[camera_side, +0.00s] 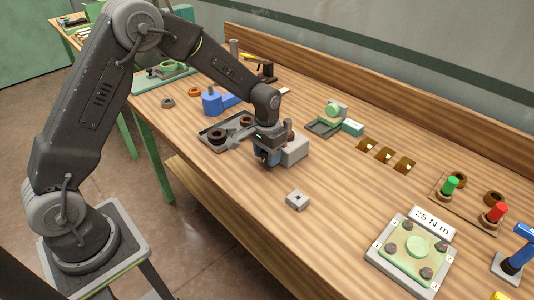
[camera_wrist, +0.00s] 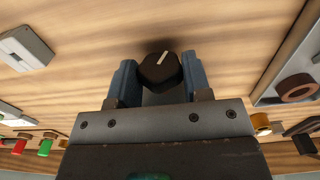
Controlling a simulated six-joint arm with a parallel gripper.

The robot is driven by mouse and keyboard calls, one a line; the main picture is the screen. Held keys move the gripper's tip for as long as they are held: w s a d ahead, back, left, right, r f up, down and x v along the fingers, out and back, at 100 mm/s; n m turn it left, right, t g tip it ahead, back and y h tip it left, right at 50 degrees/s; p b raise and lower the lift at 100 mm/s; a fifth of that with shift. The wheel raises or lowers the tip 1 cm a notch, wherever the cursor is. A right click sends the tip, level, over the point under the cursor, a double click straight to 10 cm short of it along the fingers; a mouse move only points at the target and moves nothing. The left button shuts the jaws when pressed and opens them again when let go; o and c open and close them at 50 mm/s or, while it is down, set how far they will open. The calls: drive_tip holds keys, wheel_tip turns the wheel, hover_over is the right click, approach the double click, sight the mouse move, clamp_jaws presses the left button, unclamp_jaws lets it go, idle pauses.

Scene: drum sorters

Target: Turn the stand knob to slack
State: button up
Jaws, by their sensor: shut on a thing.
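The knob (camera_wrist: 158,73) is dark, many-sided, with a white pointer line that points up and slightly right in the wrist view. My gripper (camera_wrist: 158,76) has its blue fingers on either side of the knob and is shut on it. In the side view my gripper (camera_side: 266,158) is low at the front of a light grey box-shaped stand (camera_side: 296,151). The knob is hidden there behind the fingers. Slack or other markings around the knob cannot be read.
A dark tray (camera_side: 214,139) with brown rings lies left of my gripper. A small grey block (camera_side: 297,200) lies in front. A green plate with a "25 N m" sign (camera_side: 432,223) is at right, near red and green pegs. Bare wood lies between.

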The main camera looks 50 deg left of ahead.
drive_tip(key=shift+a+h, duration=0.1)
drive_tip(key=shift+h, duration=0.2)
drive_tip(key=h, duration=0.3)
drive_tip(key=shift+a, duration=0.25)
drive_tip(key=h, duration=0.5)
drive_tip(key=shift+a+f, duration=0.15)
drive_tip(key=shift+h, duration=0.3)
drive_tip(key=shift+w, duration=0.1)
drive_tip(key=o, duration=0.9)
drive_tip(key=shift+f, duration=0.1)
